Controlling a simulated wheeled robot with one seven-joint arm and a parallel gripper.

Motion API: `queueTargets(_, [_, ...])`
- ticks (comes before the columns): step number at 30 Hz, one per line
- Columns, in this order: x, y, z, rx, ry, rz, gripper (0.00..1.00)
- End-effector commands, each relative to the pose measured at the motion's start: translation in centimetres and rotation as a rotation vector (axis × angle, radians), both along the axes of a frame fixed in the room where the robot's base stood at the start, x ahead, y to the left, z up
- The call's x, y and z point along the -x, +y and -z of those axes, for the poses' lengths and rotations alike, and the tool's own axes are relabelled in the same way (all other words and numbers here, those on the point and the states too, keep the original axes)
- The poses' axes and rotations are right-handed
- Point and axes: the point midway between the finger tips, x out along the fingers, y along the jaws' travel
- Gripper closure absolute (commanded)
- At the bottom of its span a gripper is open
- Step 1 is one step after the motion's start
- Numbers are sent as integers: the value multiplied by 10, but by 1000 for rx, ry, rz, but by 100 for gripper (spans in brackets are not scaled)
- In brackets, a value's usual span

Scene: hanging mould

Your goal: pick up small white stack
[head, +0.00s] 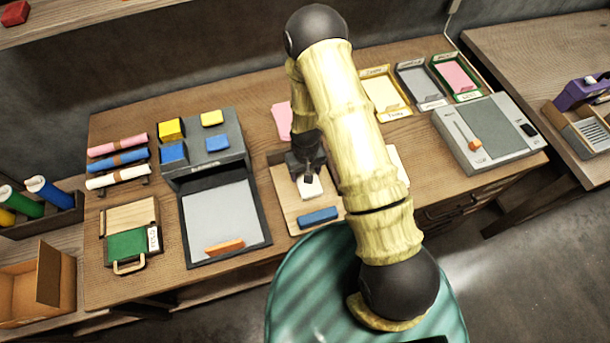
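A small white stack (311,190) lies on a light wooden board (284,199) near the middle of the table. My gripper (307,172) points down right at the white stack, with its fingertips over or beside the stack's far edge. I cannot tell whether the fingers touch it or how far apart they are. Another pale, flat item (399,163) shows to the right of my arm, partly hidden behind it. My arm also covers part of the board.
A blue block (318,216) lies on the board just in front of the stack. A pink sheet (283,120) is behind. A grey-lined black tray (222,222) stands left, and a grey device with a slider (488,135) right. Labelled trays with coloured sheets (384,93) line the back.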

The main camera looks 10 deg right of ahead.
Motion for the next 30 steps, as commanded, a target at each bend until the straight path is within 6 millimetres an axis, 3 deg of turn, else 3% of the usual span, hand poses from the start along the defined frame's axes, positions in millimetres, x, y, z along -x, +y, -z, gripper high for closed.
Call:
queueTargets(2, [0,0,0,0,0,0,67])
queueTargets(14, [-1,0,-9,0,-2,0,67])
queueTargets(30, [-1,0,-85,-1,-4,0,67])
